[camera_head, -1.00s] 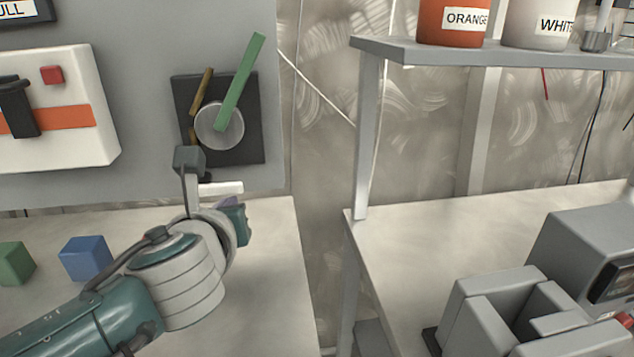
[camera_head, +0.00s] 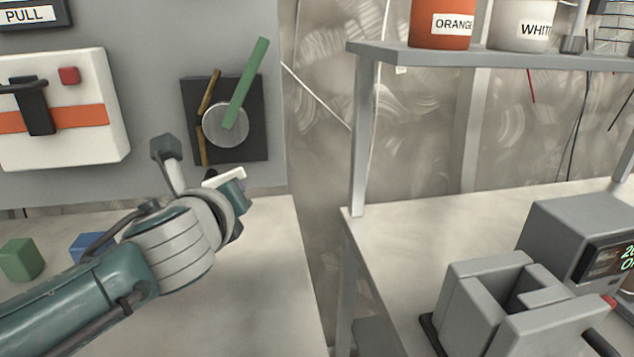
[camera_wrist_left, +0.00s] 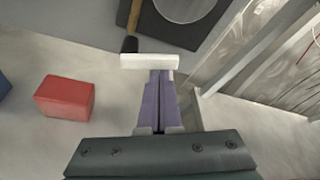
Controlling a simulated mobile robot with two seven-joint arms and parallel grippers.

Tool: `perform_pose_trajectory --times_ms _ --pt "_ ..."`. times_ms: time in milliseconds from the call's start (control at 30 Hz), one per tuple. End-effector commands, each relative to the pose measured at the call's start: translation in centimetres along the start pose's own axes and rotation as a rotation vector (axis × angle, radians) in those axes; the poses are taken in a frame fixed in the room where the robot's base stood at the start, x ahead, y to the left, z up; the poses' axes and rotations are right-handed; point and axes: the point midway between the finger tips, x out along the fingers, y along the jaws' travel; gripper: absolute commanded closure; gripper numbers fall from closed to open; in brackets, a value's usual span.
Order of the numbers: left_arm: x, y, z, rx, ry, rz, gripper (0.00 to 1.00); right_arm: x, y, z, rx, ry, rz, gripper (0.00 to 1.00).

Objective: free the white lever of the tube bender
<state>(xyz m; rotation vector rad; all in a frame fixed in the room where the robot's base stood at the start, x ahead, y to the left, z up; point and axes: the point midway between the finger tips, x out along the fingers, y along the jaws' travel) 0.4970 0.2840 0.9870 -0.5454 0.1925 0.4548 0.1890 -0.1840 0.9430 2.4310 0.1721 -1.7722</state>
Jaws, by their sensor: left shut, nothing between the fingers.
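The tube bender is a dark plate (camera_head: 250,95) on the grey wall panel, with a round grey disc (camera_head: 226,124), a raised green lever (camera_head: 246,82) and a brown bar (camera_head: 209,93). A white bar (camera_head: 224,177) lies below the plate, by my left gripper. In the left wrist view this white bar (camera_wrist_left: 150,62) crosses just beyond the purple fingertips of my left gripper (camera_wrist_left: 160,76). The fingers are shut with nothing between them. I cannot tell whether they touch the bar, or where it is attached. My right gripper is not in view.
A green cube (camera_head: 20,260) and a blue cube (camera_head: 88,246) sit on the left bench; a red block (camera_wrist_left: 65,97) shows in the wrist view. A white box with an orange stripe (camera_head: 65,140) is on the panel. A gap separates the benches; a grey machine (camera_head: 500,300) stands right.

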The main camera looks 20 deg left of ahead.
Motion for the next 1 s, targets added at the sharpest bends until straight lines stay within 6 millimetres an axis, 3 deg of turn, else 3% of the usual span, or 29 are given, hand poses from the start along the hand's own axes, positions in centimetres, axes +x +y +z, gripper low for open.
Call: perform_pose_trajectory --times_ms 367,1000 --pt "-0.4 -0.1 1.1 -0.338 -0.001 -0.118 1.00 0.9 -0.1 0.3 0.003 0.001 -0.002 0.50" --pt "-1.1 0.4 3.0 -0.881 -0.001 -0.308 1.00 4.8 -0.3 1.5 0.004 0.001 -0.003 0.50"
